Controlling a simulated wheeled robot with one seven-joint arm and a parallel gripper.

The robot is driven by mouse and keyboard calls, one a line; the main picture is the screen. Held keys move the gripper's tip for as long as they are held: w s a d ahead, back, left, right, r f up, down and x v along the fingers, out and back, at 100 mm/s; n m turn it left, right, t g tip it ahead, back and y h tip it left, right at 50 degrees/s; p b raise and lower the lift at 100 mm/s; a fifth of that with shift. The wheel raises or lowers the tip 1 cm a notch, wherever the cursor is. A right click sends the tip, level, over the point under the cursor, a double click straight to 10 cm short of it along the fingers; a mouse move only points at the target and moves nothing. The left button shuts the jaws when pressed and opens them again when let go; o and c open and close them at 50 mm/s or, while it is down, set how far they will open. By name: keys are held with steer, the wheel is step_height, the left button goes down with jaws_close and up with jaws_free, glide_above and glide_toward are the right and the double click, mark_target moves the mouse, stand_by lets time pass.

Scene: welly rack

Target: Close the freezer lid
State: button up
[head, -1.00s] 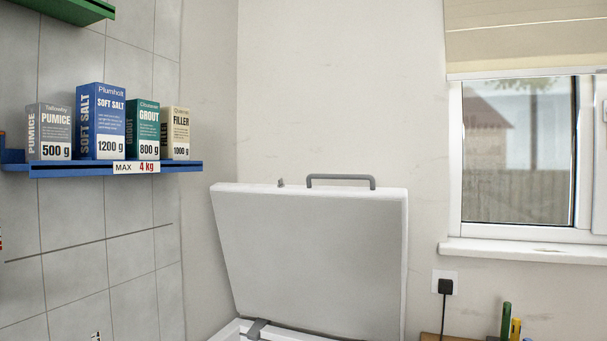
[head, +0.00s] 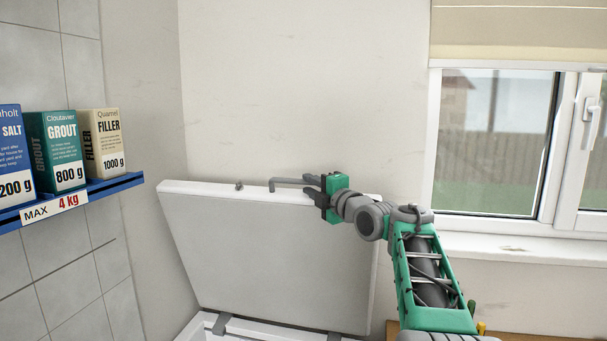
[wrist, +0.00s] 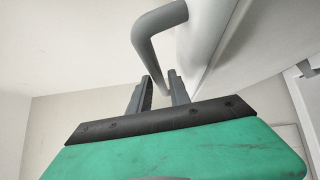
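The freezer lid (head: 275,260) is a white panel standing open, tilted up against the wall. A grey bar handle (head: 288,181) runs along its top edge; its right part is hidden behind my gripper. My gripper (head: 310,187) is at the right part of the handle, fingers pointing left. In the wrist view, my gripper's two dark fingers (wrist: 159,92) are apart. The grey handle (wrist: 148,45) curves down to between them, with a gap visible, so I cannot tell whether they touch it. The white freezer body (head: 200,326) shows only its rim at the bottom.
A blue shelf (head: 75,198) with boxes is on the left wall. A window (head: 500,140) with a sill (head: 530,246) is at the right. Several coloured upright items (head: 481,328) are partly hidden behind my arm. The wall stands close behind the lid.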

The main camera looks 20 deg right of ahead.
steer(key=x, duration=0.2)
steer(key=shift+w+a+r+p, duration=0.1)
steer(key=shift+w+p, duration=0.2)
steer(key=shift+p, duration=0.1)
steer(key=shift+c, duration=0.5)
jaws_close()
stand_by(0.6)
